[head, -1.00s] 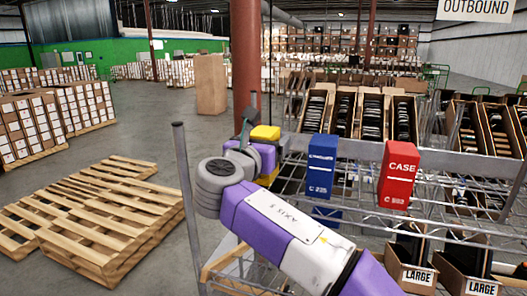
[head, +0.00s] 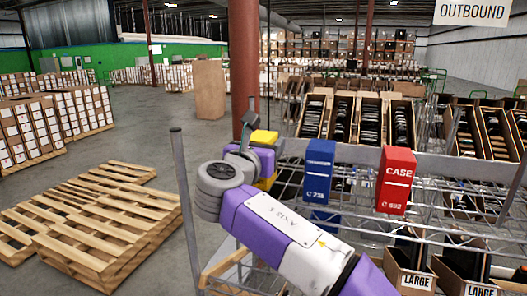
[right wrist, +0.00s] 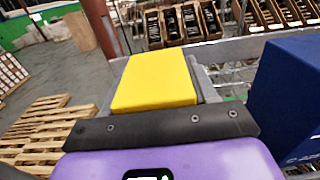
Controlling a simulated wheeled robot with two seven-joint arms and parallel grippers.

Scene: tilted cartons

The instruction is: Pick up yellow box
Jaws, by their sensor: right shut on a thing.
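The yellow box (head: 264,137) is at the left end of the wire rack's upper shelf. My right gripper (head: 256,139) is around it, and its purple body hides the middle of the box. A little yellow also shows below the gripper. I cannot tell whether the box touches the shelf. My left gripper is not in view.
A blue box (head: 319,165) and a red box (head: 396,180) stand to the right on the wire rack (head: 450,232). A grey post (head: 184,200) rises at the rack's left. Wooden pallets (head: 95,225) lie on the floor at left. Open cartons (head: 370,120) stand tilted behind.

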